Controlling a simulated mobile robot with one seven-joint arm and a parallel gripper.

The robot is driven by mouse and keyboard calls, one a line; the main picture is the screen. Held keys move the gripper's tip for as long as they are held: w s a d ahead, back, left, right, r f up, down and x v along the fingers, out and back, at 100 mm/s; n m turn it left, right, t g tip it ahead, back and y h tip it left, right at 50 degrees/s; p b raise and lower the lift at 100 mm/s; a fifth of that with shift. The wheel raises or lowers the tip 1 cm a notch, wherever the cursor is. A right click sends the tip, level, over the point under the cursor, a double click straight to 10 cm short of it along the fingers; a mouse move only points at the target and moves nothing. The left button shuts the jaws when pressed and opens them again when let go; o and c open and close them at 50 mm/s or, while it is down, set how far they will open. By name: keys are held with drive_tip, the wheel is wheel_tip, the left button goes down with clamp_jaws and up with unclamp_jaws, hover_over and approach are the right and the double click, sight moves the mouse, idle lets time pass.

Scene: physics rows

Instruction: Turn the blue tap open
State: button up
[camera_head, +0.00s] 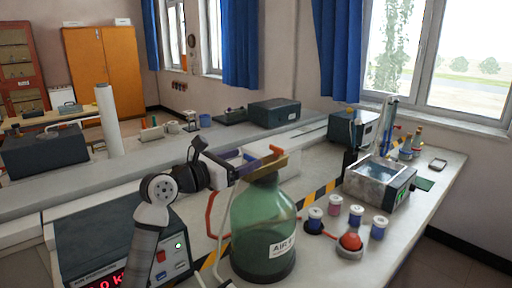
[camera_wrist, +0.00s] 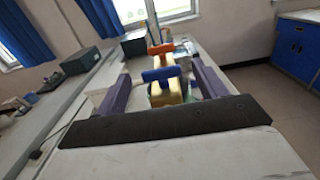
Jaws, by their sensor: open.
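The blue tap (camera_wrist: 158,75) is a T-shaped handle on a brass-coloured fitting (camera_wrist: 168,94) in the wrist view. Its crossbar lies roughly across the picture. A second, orange-red tap (camera_wrist: 160,48) stands just beyond it. The fitting sits on top of a large green glass bottle (camera_head: 262,225) in the head view. My gripper (camera_wrist: 161,70) is open, with one purple finger on each side of the blue tap in the wrist view. Gaps show between the fingers and the handle. In the head view my gripper (camera_head: 240,163) is beside the bottle's top, and the blue tap is hard to make out.
A dark box with a red display (camera_head: 115,250) stands at the bench's front left. A red tube (camera_head: 210,213) is beside the bottle.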

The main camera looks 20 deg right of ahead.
sight(250, 157)
drive_tip(key=p+x, duration=0.1)
drive_tip(key=x, duration=0.4)
drive_tip(key=shift+d+p, duration=0.15)
drive_tip(key=shift+p, duration=0.15)
drive_tip(key=c, duration=1)
drive_tip(key=shift+t, duration=0.3)
drive_tip(key=n+t+y, duration=0.2)
drive_tip(key=n+t+y+p, duration=0.1)
drive_tip(key=n+t, duration=0.1)
drive_tip(key=t, duration=0.1)
drive_tip(key=shift+w+n+y, duration=0.25)
drive_tip(key=shift+n+y, duration=0.05)
drive_tip(key=shift+y, duration=0.1)
drive_tip(key=shift+w+a+n+t+y, duration=0.1)
drive_tip(key=shift+a+n+t+y, duration=0.05)
drive_tip(key=shift+n+t+y, duration=0.6)
drive_tip(key=shift+w+a+n+t+y, duration=0.1)
drive_tip(key=shift+a+n+t+y, duration=0.1)
drive_tip(key=shift+n+t+y, duration=0.55)
drive_tip(key=shift+y, duration=0.3)
